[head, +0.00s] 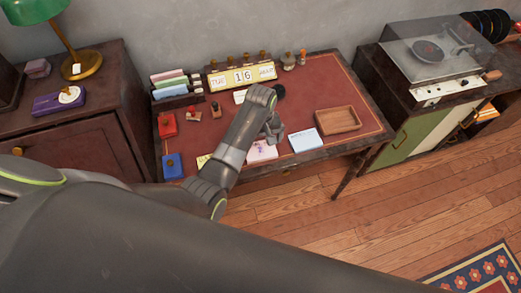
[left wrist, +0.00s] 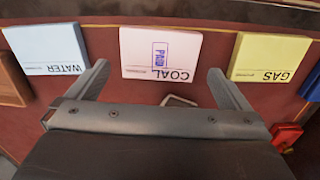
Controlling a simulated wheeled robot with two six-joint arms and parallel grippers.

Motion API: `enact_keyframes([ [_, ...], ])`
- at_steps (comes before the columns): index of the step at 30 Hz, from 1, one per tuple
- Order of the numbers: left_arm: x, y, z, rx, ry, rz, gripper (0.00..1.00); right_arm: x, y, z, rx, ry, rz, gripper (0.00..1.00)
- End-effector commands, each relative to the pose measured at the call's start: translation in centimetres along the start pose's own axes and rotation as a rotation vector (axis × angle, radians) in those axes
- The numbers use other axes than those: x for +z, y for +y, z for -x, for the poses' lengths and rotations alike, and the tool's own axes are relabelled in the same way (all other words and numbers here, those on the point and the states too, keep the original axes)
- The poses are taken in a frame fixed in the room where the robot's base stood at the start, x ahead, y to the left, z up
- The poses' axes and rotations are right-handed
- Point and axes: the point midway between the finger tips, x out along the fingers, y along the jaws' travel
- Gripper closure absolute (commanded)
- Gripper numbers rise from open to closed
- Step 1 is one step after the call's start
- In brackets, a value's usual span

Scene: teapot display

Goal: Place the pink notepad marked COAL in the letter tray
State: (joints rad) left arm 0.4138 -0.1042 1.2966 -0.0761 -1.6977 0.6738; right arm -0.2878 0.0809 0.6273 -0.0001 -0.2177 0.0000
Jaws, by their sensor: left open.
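The pink notepad (left wrist: 160,55) lies flat on the desk and reads COAL, with a purple PAID mark on it. It also shows in the head view (head: 262,152), partly behind my left arm. My left gripper (left wrist: 158,80) is open and empty, with its two fingers spread toward the notepad's sides and apart from it. In the head view the left gripper (head: 273,130) is above the desk near the notepad. The letter tray (head: 338,120) is a brown wooden tray on the desk, right of the notepads. My right gripper is not in view.
A blue WATER notepad (left wrist: 48,48) lies beside the pink one, between it and the tray. A yellow GAS notepad (left wrist: 268,58) lies on the other side. A red box (head: 167,125) and blue box (head: 172,166) stand at the desk's left. A calendar (head: 241,77) stands at the back.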

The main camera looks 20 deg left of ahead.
Motion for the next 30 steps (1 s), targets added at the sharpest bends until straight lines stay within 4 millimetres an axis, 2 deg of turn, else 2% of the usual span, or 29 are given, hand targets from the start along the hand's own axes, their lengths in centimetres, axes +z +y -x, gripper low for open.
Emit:
enact_keyframes([
  [7, -0.2, -0.1, -2.3, -0.004, -0.002, 0.000, 0.00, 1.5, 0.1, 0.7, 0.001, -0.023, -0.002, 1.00],
  [13, -0.3, 0.0, -4.5, -0.002, -0.001, 0.000, 0.00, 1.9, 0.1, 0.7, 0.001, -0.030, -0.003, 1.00],
  [23, -0.3, 0.0, -5.2, 0.000, 0.001, 0.001, 0.00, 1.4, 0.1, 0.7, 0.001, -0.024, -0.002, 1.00],
  [30, -0.3, 0.0, -5.1, 0.000, 0.001, 0.000, 0.29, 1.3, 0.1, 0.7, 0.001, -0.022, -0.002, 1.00],
])
